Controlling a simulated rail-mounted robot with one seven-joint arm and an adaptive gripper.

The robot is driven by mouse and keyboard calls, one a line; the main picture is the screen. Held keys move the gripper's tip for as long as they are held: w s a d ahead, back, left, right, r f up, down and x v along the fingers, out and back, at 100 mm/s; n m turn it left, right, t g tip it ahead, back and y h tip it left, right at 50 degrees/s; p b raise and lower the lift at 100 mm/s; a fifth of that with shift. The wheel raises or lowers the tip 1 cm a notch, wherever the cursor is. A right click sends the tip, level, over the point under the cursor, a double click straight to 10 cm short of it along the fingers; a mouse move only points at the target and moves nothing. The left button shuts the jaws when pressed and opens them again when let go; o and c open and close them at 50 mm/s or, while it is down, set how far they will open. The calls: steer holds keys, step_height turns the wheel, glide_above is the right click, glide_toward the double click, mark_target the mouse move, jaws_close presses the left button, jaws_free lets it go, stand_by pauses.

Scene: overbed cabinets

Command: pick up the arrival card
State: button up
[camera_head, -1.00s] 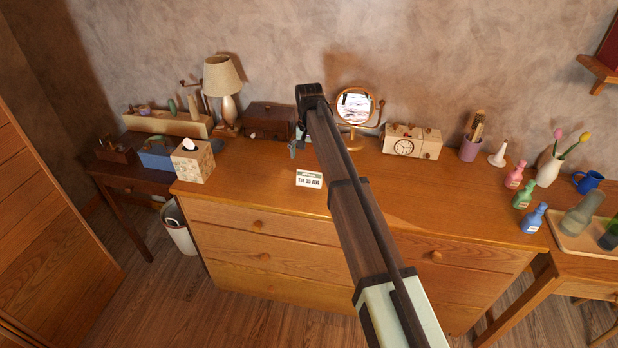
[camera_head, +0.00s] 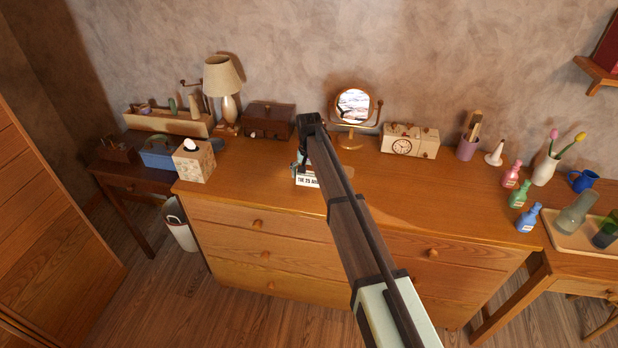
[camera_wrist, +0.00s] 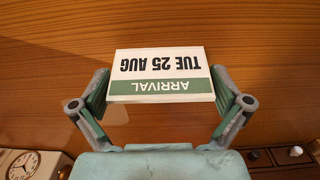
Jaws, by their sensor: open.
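The arrival card (camera_wrist: 160,72) is a white block with a green band, reading "ARRIVAL" and "TUE 25 AUG", upside down in the wrist view. In the head view the card (camera_head: 307,181) sits near the front edge of the dresser top, partly hidden by my arm. My gripper (camera_wrist: 162,100) is open, with one finger on each side of the card's near end in the wrist view. I cannot tell whether either finger touches it. In the head view the gripper (camera_head: 301,167) is mostly hidden behind my arm, just over the card.
The dresser top (camera_head: 430,190) is clear around the card. Behind stand a brown box (camera_head: 268,120), a round mirror (camera_head: 353,106) and a clock (camera_head: 410,141). A tissue box (camera_head: 194,161) and lamp (camera_head: 224,85) are at the left. Several small bottles (camera_head: 520,193) are at the right.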

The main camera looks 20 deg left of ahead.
steer(key=c, duration=0.5)
steer(key=shift+r, duration=0.15)
